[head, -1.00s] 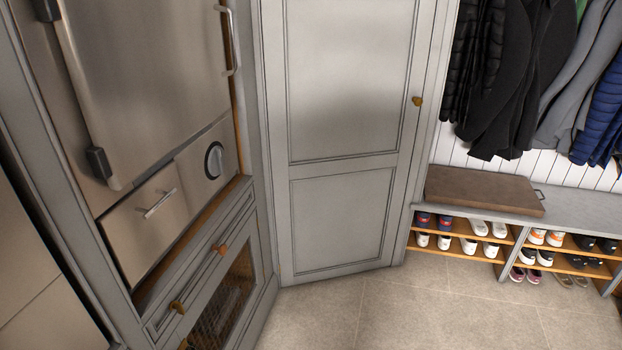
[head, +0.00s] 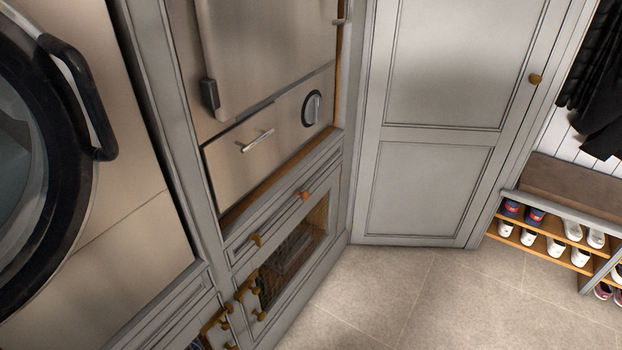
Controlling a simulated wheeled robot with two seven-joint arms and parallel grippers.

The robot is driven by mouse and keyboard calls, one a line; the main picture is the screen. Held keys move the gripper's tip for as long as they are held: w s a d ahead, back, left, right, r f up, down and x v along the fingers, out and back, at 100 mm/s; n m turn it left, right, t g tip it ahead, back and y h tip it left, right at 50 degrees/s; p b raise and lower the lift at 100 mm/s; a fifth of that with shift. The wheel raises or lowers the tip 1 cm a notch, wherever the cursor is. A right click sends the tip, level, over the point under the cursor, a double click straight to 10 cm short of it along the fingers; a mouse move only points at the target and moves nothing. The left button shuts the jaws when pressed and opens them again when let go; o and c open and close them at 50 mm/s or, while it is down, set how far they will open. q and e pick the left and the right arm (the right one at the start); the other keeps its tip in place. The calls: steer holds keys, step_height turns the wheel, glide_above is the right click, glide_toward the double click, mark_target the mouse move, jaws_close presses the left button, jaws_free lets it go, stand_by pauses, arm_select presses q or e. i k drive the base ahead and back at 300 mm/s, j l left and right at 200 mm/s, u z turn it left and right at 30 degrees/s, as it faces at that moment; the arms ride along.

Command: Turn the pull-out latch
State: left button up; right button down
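A narrow grey pull-out front (head: 281,214) sits below the steel appliance. A brass knob (head: 256,240) is on its left part and a more orange, latch-like piece (head: 305,195) is further right; which of them is the latch I cannot tell for sure. The front looks closed. Several small brass knobs (head: 254,290) show lower down, beside a mesh-fronted opening (head: 290,262). Neither of my grippers is in the head view, and nothing touches the pull-out.
A steel drawer with a bar handle (head: 257,141) and a round dial (head: 312,109) is above. A washer-like door (head: 40,170) stands at the left. A grey cabinet door (head: 430,190) and a shoe bench (head: 555,215) are to the right. The tiled floor (head: 400,295) is clear.

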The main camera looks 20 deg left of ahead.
mark_target(255, 237)
steer(key=i+l+u, duration=0.1)
steer(key=u, duration=0.4)
steer(key=l+u, duration=0.95)
steer(key=l, duration=2)
